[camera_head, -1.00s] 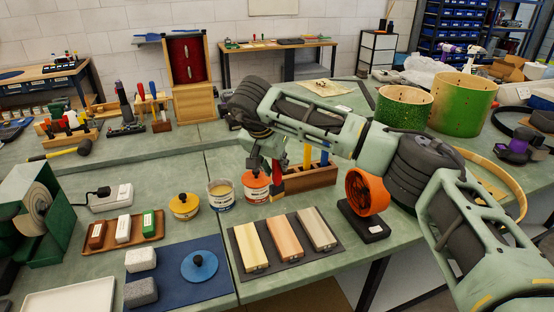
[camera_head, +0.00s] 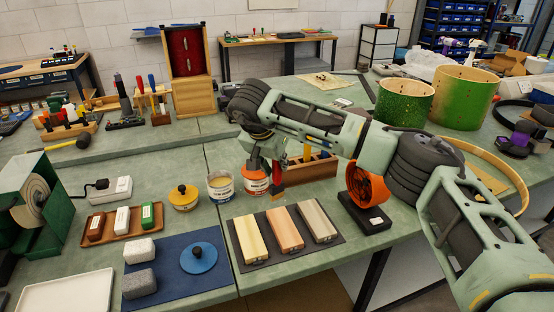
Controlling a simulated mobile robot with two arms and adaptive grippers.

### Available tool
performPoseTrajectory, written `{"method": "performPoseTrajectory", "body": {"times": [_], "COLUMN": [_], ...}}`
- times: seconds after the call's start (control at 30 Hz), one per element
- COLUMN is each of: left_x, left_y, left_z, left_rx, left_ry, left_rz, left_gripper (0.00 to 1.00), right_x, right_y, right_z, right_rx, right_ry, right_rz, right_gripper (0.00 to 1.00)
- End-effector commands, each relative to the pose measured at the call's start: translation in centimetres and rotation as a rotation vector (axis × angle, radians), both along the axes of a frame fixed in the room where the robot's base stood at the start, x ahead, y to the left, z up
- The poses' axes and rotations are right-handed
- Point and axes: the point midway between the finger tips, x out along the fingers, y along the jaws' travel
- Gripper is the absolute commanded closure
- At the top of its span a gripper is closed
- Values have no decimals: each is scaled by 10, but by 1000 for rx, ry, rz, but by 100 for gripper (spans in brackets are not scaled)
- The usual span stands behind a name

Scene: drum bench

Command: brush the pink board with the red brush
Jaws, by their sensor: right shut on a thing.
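The pink board (camera_head: 285,229) lies between a yellowish board (camera_head: 251,240) and a beige board (camera_head: 317,221) on a dark mat (camera_head: 331,241), centre front. My right gripper (camera_head: 268,160) points down beyond the far ends of the boards. It is shut on the red brush (camera_head: 278,172), whose handle is up and bristles down. The bristles appear above or just beyond the pink board's far end; I see no clear contact. The fingertips are partly hidden by the arm's own links. My left gripper is not in view.
An orange-labelled can (camera_head: 256,183), an open can (camera_head: 221,187) and a yellow-lidded can (camera_head: 184,198) stand left of the brush. A wooden holder (camera_head: 318,169) stands behind it. An orange round device (camera_head: 364,190) stands right. A blue mat (camera_head: 206,277) lies front left.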

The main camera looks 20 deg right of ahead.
Motion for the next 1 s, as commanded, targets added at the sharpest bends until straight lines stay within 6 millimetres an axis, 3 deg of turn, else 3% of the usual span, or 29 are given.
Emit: {"method": "performPoseTrajectory", "body": {"times": [0.5, 1.0], "left_x": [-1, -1], "left_y": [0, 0], "left_z": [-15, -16], "left_rx": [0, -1], "left_ry": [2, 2], "left_rz": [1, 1], "left_gripper": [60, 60], "right_x": [0, 0], "right_y": [0, 0], "right_z": [-27, -29], "right_rx": [1, 1], "right_ry": [-1, -1], "right_rz": [0, 0], "right_gripper": [96, 96]}}
